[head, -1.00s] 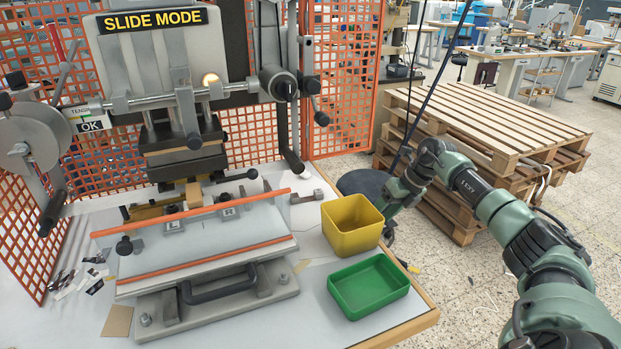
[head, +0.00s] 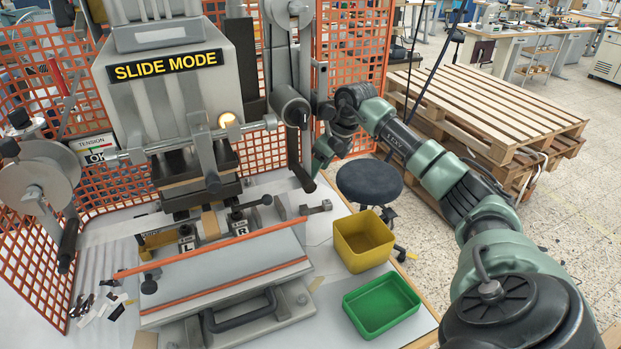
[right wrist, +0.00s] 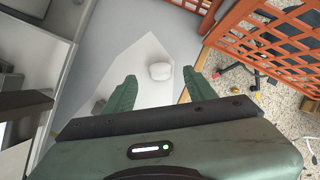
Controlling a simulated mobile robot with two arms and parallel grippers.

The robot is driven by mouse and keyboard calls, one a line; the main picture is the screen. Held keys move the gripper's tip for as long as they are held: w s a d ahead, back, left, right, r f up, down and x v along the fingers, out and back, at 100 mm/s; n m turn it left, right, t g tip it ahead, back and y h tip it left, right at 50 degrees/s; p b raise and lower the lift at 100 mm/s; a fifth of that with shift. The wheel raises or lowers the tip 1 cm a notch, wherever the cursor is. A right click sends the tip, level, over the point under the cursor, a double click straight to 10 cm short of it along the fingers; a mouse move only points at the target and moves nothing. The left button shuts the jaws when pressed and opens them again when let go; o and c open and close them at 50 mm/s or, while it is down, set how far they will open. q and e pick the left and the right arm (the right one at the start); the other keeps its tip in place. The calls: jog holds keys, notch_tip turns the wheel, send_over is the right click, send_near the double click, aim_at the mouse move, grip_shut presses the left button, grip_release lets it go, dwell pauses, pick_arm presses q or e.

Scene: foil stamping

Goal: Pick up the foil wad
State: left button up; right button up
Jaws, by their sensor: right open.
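A small pale, rounded lump (right wrist: 160,71), which looks like the foil wad, lies on a light surface in the right wrist view. My right gripper (right wrist: 158,84) is open and empty. The lump shows between and a little beyond its two green fingertips, nearer the right one. I cannot tell its exact distance from them. In the head view my right gripper (head: 318,160) is beside the right side of the press (head: 175,95), and its fingertips are hard to make out. I cannot make out the wad in the head view. My left gripper is not in view.
An orange mesh guard (head: 350,60) stands behind the press and close to my right arm. A yellow bin (head: 364,255) and a green tray (head: 383,318) sit at the table's right edge. A dark stool (head: 369,182) and wooden pallets (head: 480,105) stand beyond.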

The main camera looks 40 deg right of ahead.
jog(key=shift+p+x, duration=0.4)
jog(key=shift+x, duration=1.4)
grip_shut()
